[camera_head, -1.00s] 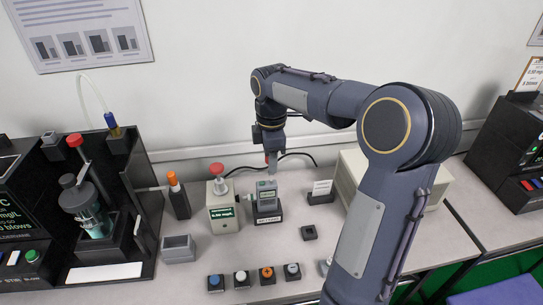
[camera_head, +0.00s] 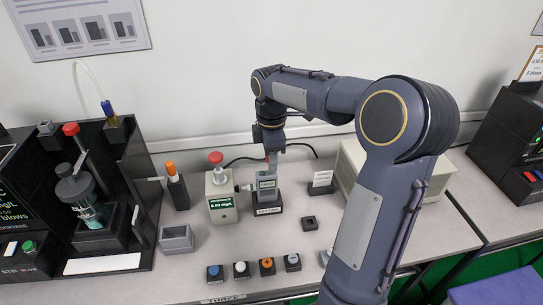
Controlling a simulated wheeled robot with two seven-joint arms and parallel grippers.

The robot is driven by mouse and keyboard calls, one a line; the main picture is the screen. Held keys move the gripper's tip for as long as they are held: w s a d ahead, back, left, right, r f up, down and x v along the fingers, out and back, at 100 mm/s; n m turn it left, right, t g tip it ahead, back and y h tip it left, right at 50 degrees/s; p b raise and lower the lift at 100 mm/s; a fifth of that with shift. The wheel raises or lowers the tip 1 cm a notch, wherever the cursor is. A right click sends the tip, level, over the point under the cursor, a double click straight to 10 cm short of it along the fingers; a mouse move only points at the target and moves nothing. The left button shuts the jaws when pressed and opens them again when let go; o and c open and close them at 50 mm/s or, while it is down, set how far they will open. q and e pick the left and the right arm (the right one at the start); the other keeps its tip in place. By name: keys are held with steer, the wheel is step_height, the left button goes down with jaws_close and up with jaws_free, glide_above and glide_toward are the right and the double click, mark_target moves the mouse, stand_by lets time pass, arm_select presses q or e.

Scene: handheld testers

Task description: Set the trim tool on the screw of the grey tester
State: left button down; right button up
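The grey tester (camera_head: 266,187) stands upright on a small black labelled base at the middle of the table, with a small display on its front. My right gripper (camera_head: 271,154) points down directly over the top of the tester. The gap to the tester is too small to judge. The screw is not discernible. An orange-topped, pen-like item (camera_head: 171,169) stands in a black holder to the left. My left gripper is out of view.
A beige tester (camera_head: 220,203) with a red knob stands close on the left of the grey one. Several buttons (camera_head: 240,270) line the front edge. A grey open box (camera_head: 176,239), a small black socket (camera_head: 309,223) and a card stand (camera_head: 321,185) are nearby.

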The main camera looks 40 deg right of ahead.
steer(key=o, duration=0.5)
steer(key=shift+r, duration=0.1)
step_height(320, 180, up, 7)
steer(key=p, duration=0.6)
steer(key=shift+p, duration=0.4)
